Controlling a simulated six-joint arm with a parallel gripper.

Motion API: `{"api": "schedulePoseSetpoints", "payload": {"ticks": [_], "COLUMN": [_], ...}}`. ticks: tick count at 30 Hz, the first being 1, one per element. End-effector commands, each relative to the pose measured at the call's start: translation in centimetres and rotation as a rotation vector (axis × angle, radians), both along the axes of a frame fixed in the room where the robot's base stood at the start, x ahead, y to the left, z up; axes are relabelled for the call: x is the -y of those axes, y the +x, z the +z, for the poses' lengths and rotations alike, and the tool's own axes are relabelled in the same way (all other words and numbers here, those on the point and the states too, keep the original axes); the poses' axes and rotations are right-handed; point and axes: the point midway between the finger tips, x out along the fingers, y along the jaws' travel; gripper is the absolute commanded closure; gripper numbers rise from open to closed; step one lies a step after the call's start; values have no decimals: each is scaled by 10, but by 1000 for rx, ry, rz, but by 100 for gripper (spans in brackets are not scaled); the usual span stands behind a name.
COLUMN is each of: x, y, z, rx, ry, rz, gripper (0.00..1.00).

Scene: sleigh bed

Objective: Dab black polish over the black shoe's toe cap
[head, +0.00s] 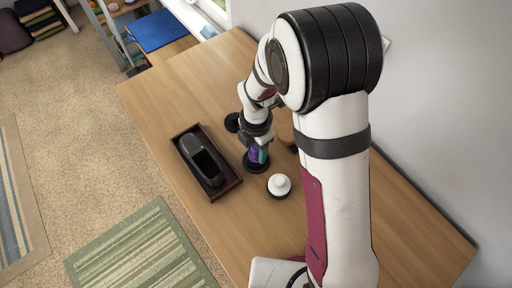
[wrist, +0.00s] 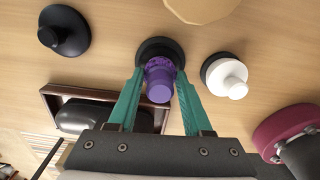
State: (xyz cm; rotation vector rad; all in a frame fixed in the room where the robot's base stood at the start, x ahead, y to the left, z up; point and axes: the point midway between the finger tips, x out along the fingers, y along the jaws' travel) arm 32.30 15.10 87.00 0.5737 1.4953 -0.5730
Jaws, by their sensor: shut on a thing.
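The black shoe (head: 206,163) lies in a dark brown tray (head: 234,187) on the desk, left of my gripper. In the wrist view only part of the shoe (wrist: 88,116) shows, in the tray (wrist: 50,97) at lower left. My gripper (head: 258,154) is shut on a purple-handled dauber (wrist: 160,84) with a round black base, its teal fingers on either side of the handle (wrist: 159,72). The base appears to be at the desk top; I cannot tell whether it is lifted. A black-handled dauber (wrist: 64,31) and a white-handled dauber (wrist: 228,77) stand apart on either side.
The white-handled dauber (head: 279,185) stands close to the tray's right. The black-handled one (head: 232,122) is behind. A pale round wooden object (wrist: 200,6) lies near, partly cut off. The desk (head: 165,90) is clear at the far left; a wall (head: 450,110) borders its right.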

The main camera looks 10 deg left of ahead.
Motion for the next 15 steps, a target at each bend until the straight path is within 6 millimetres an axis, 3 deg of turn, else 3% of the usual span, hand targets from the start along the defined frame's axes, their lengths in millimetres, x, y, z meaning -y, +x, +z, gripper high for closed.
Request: {"api": "schedulePoseSetpoints", "payload": {"ticks": [15], "x": [0], "y": [0], "z": [-4], "rx": [0], "ry": [0], "rz": [0], "gripper": [95]}}
